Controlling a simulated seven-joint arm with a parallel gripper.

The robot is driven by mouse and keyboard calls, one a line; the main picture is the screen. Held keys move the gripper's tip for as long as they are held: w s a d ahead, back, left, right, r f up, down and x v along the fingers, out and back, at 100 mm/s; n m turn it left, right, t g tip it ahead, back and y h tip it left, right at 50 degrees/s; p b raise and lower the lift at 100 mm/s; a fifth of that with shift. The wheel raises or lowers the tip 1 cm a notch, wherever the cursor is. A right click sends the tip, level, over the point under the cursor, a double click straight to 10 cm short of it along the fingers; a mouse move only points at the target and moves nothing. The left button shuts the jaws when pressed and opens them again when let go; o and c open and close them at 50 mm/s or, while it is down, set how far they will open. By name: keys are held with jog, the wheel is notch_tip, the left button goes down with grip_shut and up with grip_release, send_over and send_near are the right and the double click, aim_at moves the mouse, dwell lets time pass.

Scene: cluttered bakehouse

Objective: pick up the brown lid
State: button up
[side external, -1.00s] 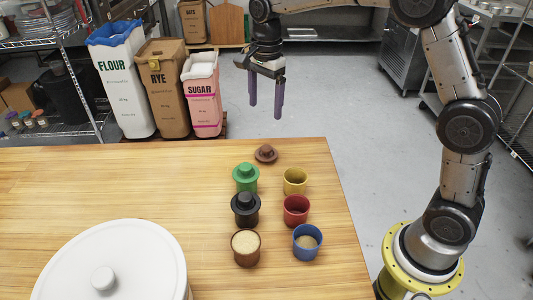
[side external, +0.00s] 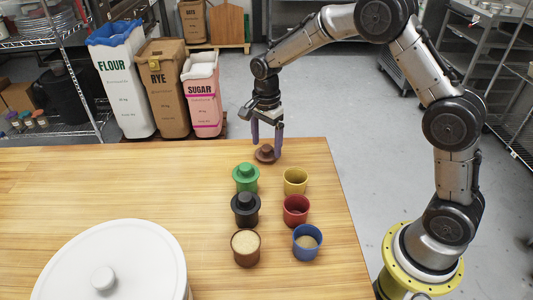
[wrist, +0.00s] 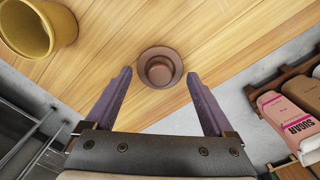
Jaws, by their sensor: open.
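The brown lid (side external: 265,154) lies on the wooden table near its far edge, knob upward. In the wrist view the brown lid (wrist: 160,68) sits just beyond and between my fingertips. My gripper (side external: 266,150) is open, its purple fingers pointing down on either side of the lid in the side view. In the wrist view my gripper (wrist: 160,77) has nothing between its fingers. I cannot tell exactly how high the fingertips are above the table.
Close by stand a green lidded pot (side external: 245,178), a black lidded pot (side external: 245,210), an open brown pot (side external: 246,249), and yellow (side external: 295,182), red (side external: 296,211) and blue (side external: 307,244) cups. A large white lidded container (side external: 130,262) stands front left.

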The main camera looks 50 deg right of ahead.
jog(key=shift+f, duration=1.15)
jog(key=c, duration=1)
jog(key=shift+o, duration=0.2)
